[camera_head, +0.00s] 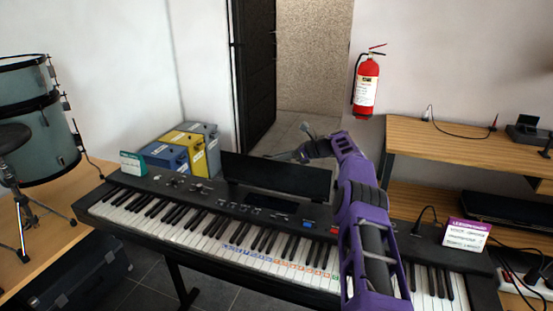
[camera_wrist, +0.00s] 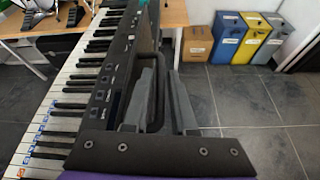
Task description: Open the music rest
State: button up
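The music rest (camera_head: 275,177) is a long dark panel rising from the back of the black keyboard (camera_head: 180,230). It leans up behind the control panel in the head view. My purple arm reaches over the right part of the keyboard, and my gripper (camera_head: 276,156) is at the upper edge of the rest, towards its right half. In the wrist view, the two grey fingers of my gripper (camera_wrist: 164,88) are apart, with a narrow gap between them. A dark edge-on strip lies beyond and near that gap; whether the fingers touch it I cannot tell.
Blue, yellow and grey boxes (camera_head: 185,148) stand behind the keyboard's left end. A teal drum kit (camera_head: 40,135) is at far left. A wooden shelf (camera_head: 450,148) with cables and a small sign (camera_head: 466,233) are at right. A fire extinguisher (camera_head: 366,84) hangs on the wall.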

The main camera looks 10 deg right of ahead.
jog(key=v, duration=1.7)
jog(key=shift+d+r, duration=0.15)
jog(key=shift+r, duration=0.1)
jog(key=shift+c, duration=0.2)
